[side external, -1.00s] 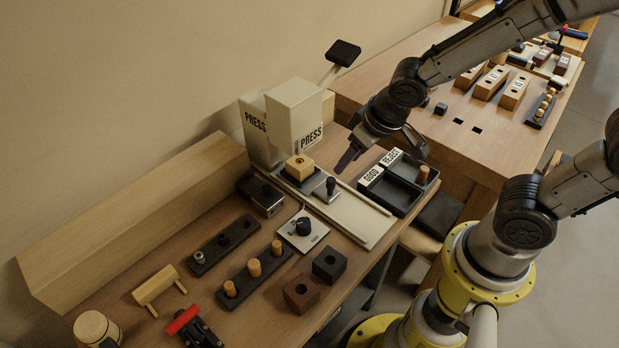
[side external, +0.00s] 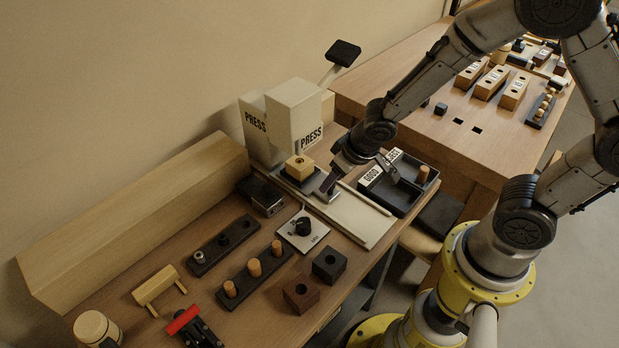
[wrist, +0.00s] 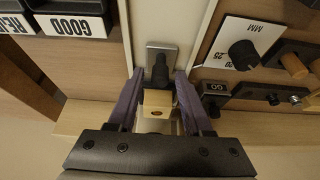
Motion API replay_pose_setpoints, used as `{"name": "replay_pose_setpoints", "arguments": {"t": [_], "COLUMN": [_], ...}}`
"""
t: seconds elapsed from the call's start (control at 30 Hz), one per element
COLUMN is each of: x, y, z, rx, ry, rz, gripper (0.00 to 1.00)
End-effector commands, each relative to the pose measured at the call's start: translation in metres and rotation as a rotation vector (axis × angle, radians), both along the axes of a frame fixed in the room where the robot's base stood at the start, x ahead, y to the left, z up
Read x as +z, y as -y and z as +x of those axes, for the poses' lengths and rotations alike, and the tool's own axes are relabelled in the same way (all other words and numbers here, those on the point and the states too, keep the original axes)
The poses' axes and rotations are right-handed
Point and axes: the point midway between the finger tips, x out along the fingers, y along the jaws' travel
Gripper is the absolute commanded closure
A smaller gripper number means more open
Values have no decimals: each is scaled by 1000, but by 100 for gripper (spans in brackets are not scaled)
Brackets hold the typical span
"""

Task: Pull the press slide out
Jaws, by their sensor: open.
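The press (side external: 297,112) is a cream housing marked PRESS at the back of the bench. Its slide shows a grey metal plate (wrist: 151,50) with an upright black handle (wrist: 160,74). A wooden block (side external: 299,167) with a hole sits on the slide's dark holder (side external: 288,181), in front of the housing. My gripper (wrist: 159,73) is open at the handle, with one purple-grey finger on each side of it and small gaps visible. In the side external view my gripper (side external: 328,184) mostly hides the handle.
The pale track (side external: 355,220) in front of the slide is clear. Right of it is a black GOOD/REJECT tray (side external: 408,197) with a wooden peg. Left are a dial plate (side external: 303,231) and dark blocks (side external: 329,264). A black-ended lever (side external: 343,53) stands above the press.

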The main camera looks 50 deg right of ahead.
Motion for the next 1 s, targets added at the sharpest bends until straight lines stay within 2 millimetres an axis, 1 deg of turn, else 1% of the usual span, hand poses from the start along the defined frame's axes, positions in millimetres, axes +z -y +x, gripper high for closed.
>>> {"name": "replay_pose_setpoints", "arguments": {"t": [0.17, 0.2, 0.27, 0.4, 0.47, 0.67, 1.0], "x": [0, 0, 0, 0, 0, 0, 0], "y": [0, 0, 0, 0, 0, 0, 0], "z": [0, 0, 0, 0, 0, -3, -22], "rx": [0, 0, 0, 0, 0, 0, -1], "ry": [0, 0, 0, 0, 0, -18, -112], "rz": [0, 0, 0, 0, 0, -1, -2], "gripper": [50, 54, 64, 90, 100, 100, 100]}}
